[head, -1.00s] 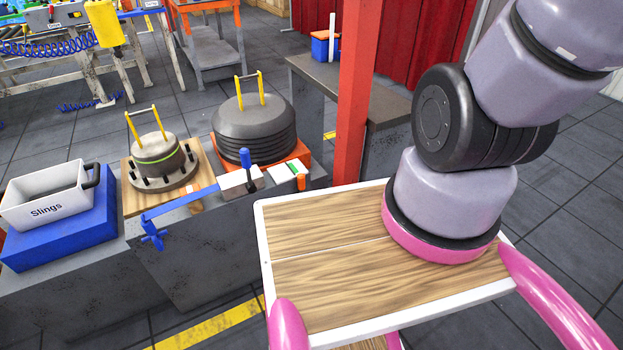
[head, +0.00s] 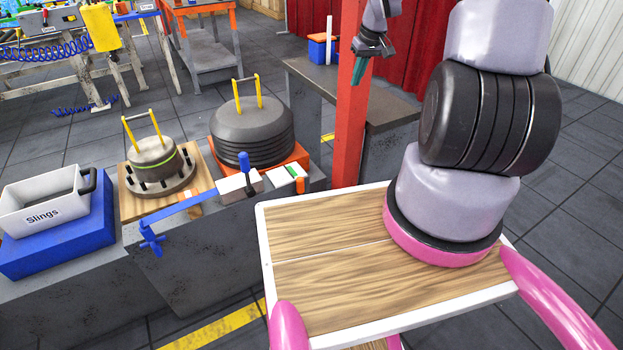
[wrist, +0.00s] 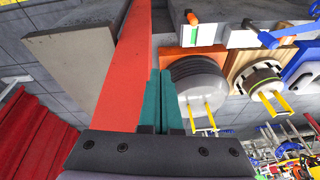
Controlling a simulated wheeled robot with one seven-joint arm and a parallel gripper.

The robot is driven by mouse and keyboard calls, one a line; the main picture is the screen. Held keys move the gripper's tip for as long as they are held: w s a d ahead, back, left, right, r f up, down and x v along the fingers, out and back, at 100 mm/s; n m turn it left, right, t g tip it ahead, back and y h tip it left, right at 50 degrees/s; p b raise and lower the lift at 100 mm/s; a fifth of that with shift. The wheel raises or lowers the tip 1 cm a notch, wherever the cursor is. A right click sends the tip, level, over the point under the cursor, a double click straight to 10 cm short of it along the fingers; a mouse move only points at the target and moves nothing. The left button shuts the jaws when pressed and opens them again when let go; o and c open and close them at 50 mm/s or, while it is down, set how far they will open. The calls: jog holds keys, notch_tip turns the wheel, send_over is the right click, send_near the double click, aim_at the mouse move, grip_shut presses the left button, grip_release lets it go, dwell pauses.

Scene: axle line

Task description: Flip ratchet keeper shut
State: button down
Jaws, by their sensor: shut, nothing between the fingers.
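A clamp-like device sits along the front edge of the grey bench. It has a long blue bar (head: 185,208) with a star-shaped blue knob (head: 151,238), a white block with an upright blue handle (head: 244,161), and a white-and-green plate (head: 287,172) with an orange tab (head: 300,184) at its right end. I cannot tell for certain which part is the ratchet keeper. The orange tab (wrist: 192,17) and the blue handle (wrist: 268,39) also show in the wrist view. My gripper (head: 360,72), with teal fingers, is shut and empty, high by the red post and apart from the device.
The red post (head: 352,120) stands close to my gripper and fills much of the wrist view (wrist: 128,75). A stack of dark discs (head: 252,125) and a flanged hub (head: 155,160) with yellow handles stand behind the device. A white Slings bin (head: 45,208) is at left.

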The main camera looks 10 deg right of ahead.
jog(key=f, duration=0.5)
jog(key=w+f+y, duration=0.1)
jog(key=f, duration=0.5)
jog(key=w+f+n+y, duration=0.1)
jog(key=f, duration=0.5)
jog(key=shift+d+f, duration=0.1)
jog(key=shift+f, duration=0.15)
jog(key=s+a+f+t+y, duration=0.1)
jog(key=a+f, duration=0.3)
jog(key=f, duration=1.2)
jog(key=shift+a+f+m+y, duration=0.2)
jog(key=shift+f+m+y, duration=0.2)
jog(key=shift+y, duration=0.5)
send_near(300, 191)
jog(key=shift+w+a+f, duration=0.15)
jog(key=shift+w+f, duration=1.95)
jog(key=shift+a, duration=0.15)
